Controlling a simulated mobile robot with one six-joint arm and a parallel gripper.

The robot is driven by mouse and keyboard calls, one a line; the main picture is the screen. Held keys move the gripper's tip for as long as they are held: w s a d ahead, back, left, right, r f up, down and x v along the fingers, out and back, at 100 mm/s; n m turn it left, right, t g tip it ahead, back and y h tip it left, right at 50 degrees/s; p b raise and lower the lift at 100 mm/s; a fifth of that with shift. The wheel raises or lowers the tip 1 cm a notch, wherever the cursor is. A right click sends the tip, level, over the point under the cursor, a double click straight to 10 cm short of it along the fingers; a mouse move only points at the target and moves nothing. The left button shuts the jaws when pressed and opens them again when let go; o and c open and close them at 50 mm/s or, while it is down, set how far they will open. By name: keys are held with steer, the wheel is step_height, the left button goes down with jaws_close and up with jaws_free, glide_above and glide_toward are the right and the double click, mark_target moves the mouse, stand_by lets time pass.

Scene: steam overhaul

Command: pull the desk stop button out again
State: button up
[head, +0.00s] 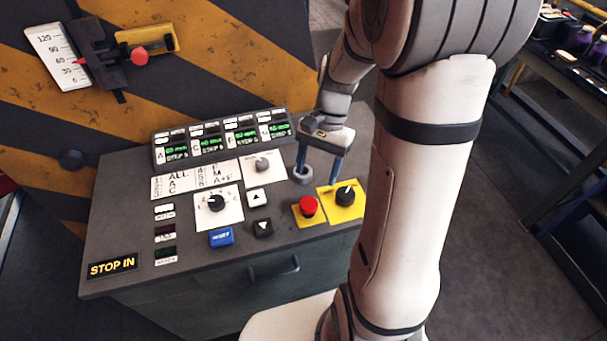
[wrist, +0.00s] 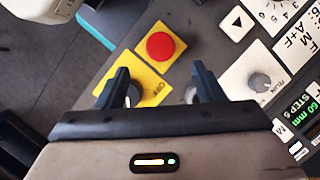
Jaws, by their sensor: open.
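The red stop button (head: 308,206) sits on a small yellow plate near the desk's front right. It also shows in the wrist view (wrist: 160,46), beyond the fingertips and between their lines. My gripper (head: 319,176) is open and empty above the desk, behind the button in the head view, with its two blue fingers apart. In the wrist view my gripper (wrist: 160,84) has a finger on either side, and neither touches the button. A display at the desk's front left reads "STOP IN" (head: 112,266).
A black knob (head: 345,196) on a yellow plate stands right beside the button. A grey ring-shaped part (head: 303,174) is near the left finger. Arrow buttons (head: 263,228), a blue reset button (head: 221,238) and dials lie to the left. A handle (head: 274,270) is on the desk front.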

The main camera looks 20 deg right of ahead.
mark_target(309, 203)
steer(key=x, duration=0.8)
steer(key=shift+w+d+p, duration=0.1)
steer(key=shift+p, duration=0.2)
steer(key=shift+c, duration=0.5)
jaws_close()
steer(key=shift+r+p, duration=0.45)
steer(key=shift+r, duration=0.25)
steer(key=shift+w, duration=0.1)
steer(key=shift+o, duration=0.5)
jaws_free()
